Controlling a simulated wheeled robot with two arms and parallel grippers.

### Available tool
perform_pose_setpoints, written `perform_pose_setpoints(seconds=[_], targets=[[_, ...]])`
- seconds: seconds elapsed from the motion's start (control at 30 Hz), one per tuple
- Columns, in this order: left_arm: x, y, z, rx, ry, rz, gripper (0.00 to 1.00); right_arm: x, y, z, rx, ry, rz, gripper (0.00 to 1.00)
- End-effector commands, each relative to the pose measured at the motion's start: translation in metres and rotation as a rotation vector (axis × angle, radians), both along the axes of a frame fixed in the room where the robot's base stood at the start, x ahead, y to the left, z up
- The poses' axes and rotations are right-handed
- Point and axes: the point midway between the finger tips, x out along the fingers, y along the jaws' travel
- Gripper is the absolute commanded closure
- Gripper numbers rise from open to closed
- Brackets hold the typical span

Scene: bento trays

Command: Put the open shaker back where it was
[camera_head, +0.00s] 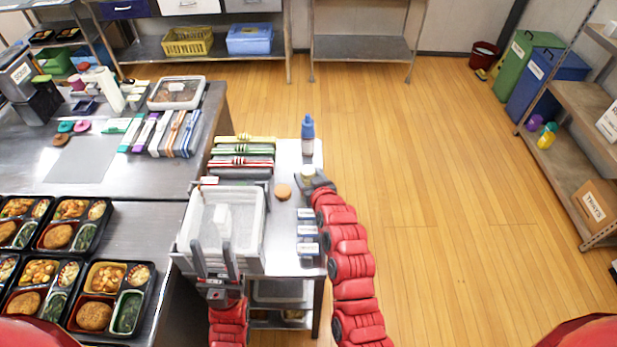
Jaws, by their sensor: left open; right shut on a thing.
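My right gripper (312,184) is at the right edge of the small steel table and is shut on a small pale container with a yellowish top (307,172), which looks like the open shaker. It is upright as far as I can tell; the gripper hides its lower part. A bottle with a blue cap (308,135) stands just behind it. My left gripper (214,250) is open and empty at the front of a white bin (258,235).
A round brown patty or lid (283,191) lies left of my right gripper. Small labelled boxes (307,232) line the table's right side. Filled bento trays (97,312) cover the left counter. Floor to the right is clear.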

Motion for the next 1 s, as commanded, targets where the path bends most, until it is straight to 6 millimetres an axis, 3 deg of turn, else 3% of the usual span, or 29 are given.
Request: perform_pose_setpoints(seconds=[0.23,0.27,0.4,0.77,1.0], targets=[[0.000,0.000,-0.004,0.000,0.000,0.000,0.50,0.000,0.000,-0.004,0.000,-0.001,0.000,0.49],[0.000,0.000,-0.003,0.000,0.000,0.000,0.50,0.000,0.000,-0.003,0.000,0.000,0.000,0.34],[0.000,0.000,-0.002,0.000,0.000,0.000,0.50,0.000,0.000,-0.002,0.000,0.000,0.000,0.09],[0.000,0.000,0.003,0.000,0.000,0.000,0.50,0.000,0.000,0.003,0.000,0.000,0.000,0.07],[0.000,0.000,0.006,0.000,0.000,0.000,0.50,-0.028,-0.009,0.012,0.000,0.002,0.000,0.07]])
